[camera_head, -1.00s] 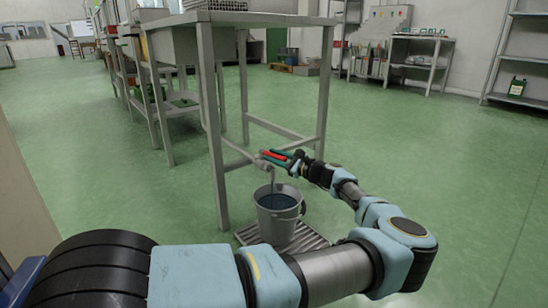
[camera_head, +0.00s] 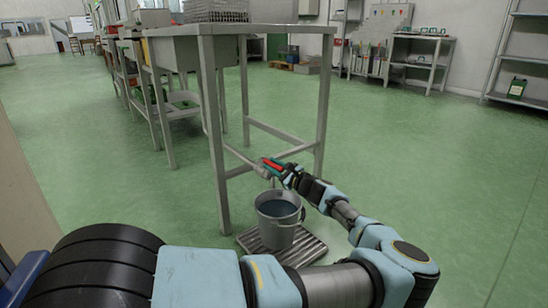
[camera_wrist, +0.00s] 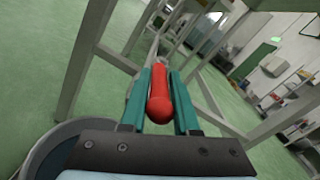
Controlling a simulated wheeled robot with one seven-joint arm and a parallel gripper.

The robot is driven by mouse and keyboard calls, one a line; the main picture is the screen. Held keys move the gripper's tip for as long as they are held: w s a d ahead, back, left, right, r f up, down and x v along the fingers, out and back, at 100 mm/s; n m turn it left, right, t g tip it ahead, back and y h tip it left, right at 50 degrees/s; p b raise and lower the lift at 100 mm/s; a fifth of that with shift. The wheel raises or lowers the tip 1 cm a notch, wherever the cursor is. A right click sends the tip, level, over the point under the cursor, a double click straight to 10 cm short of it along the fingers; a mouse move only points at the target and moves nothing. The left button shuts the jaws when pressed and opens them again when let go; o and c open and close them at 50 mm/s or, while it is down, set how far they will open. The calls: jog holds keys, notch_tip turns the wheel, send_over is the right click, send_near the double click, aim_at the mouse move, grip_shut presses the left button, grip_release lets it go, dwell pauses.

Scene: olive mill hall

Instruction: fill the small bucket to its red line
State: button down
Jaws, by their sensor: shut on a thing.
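The small grey metal bucket (camera_head: 279,234) stands upright below the tap, with dark water inside. I cannot make out its red line. Its rim also shows at the lower left of the wrist view (camera_wrist: 48,142). The tap (camera_head: 262,169) sits at the end of a pipe by the table leg. Its red lever (camera_wrist: 160,95) lies between the two green fingers of my gripper (camera_wrist: 159,98), which is shut on it above the bucket. The gripper also shows in the head view (camera_head: 274,167). I cannot tell whether water is running.
The bucket stands on a slatted floor grate (camera_head: 305,248). A grey metal table (camera_head: 265,29) rises behind it, its legs close to my gripper. Shelving (camera_head: 505,65) stands at the far right. The green floor on the right is clear.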

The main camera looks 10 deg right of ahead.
aim_at(282, 171)
jog(key=shift+s+a+m+t+h+p, duration=0.1)
jog(key=shift+a+m+t+h+p, duration=0.15)
jog(key=shift+m+h, duration=0.2)
jog(key=c, duration=0.8)
grip_release()
jog(key=shift+o, duration=0.2)
jog(key=shift+d, duration=0.1)
jog(key=p+v, duration=0.3)
jog(key=v, duration=0.6)
jog(key=shift+s+r, duration=0.1)
jog(key=shift+s, duration=0.1)
jog(key=shift+s+d, duration=0.25)
jog(key=shift+s, duration=0.35)
